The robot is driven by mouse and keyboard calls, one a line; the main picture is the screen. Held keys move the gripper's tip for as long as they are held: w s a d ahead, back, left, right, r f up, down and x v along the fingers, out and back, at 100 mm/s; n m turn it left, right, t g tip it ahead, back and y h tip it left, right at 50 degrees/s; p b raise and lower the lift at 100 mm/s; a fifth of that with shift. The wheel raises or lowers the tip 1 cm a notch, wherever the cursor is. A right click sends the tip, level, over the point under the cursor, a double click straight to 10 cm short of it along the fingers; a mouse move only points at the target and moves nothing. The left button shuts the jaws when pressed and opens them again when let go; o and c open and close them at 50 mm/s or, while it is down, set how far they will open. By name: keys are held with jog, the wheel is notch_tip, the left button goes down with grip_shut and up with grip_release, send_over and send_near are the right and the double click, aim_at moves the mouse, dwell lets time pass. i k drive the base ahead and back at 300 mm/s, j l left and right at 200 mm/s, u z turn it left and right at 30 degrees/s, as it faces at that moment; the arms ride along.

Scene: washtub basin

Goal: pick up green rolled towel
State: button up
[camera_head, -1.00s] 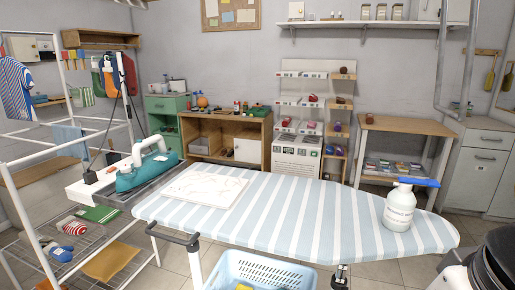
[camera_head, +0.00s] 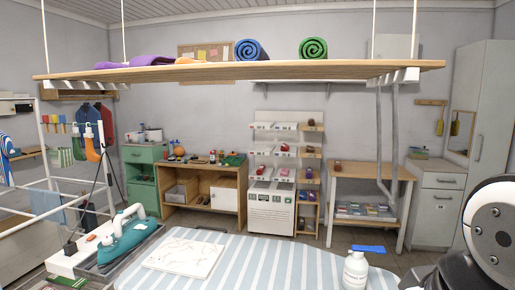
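The green rolled towel (camera_head: 313,48) lies on a hanging wooden shelf (camera_head: 230,71) in the upper part of the head view, its spiral end facing me. A blue rolled towel (camera_head: 250,50) lies to its left on the same shelf, with a clear gap between them. Part of my arm shows at the lower right, below and to the right of the shelf. My gripper is not in view.
Purple folded cloths (camera_head: 150,61) and an orange cloth (camera_head: 188,60) lie on the shelf's left part. White cords (camera_head: 415,30) hold the shelf up. Below stand a striped ironing board (camera_head: 270,262), a teal iron (camera_head: 127,238) and a white spray bottle (camera_head: 355,270).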

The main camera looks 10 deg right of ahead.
aim_at(311, 47)
jog(key=l+u, duration=0.4)
jog(key=l, duration=1.65)
jog(key=i, duration=0.05)
